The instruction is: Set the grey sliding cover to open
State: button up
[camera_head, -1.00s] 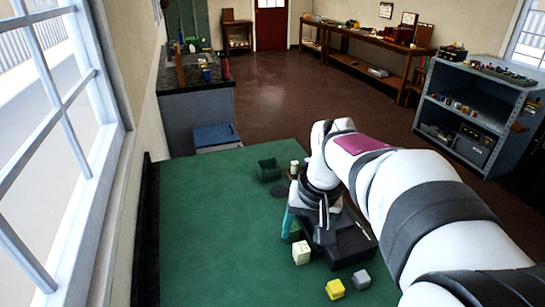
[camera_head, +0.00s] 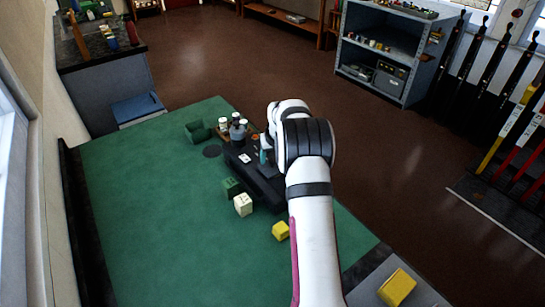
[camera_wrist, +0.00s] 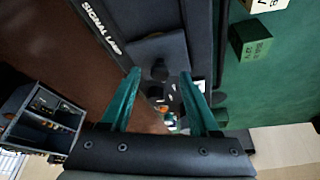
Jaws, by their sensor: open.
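The black lever frame (camera_head: 238,157) stands on the green table, partly hidden by my arm in the head view. In the wrist view its dark panel (camera_wrist: 100,12) reads "SIGNAL LAMP". Beside that label is a grey plate (camera_wrist: 150,48), which looks like the sliding cover, with a dark round knob (camera_wrist: 159,71). I cannot tell the cover's position. My gripper (camera_wrist: 160,74) is open, its two teal fingers either side of the knob in that view; contact is not clear. In the head view one teal finger of my gripper (camera_head: 263,157) shows over the frame.
A green block (camera_head: 232,187), a cream block (camera_head: 243,205) and a yellow block (camera_head: 281,230) lie in front of the frame. A dark green bin (camera_head: 198,131) and several small containers stand behind it. The table's left part is clear.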

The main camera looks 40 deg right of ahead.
jog(key=shift+w+f, duration=0.1)
jog(key=shift+f, duration=0.1)
grip_shut()
dwell(1.3)
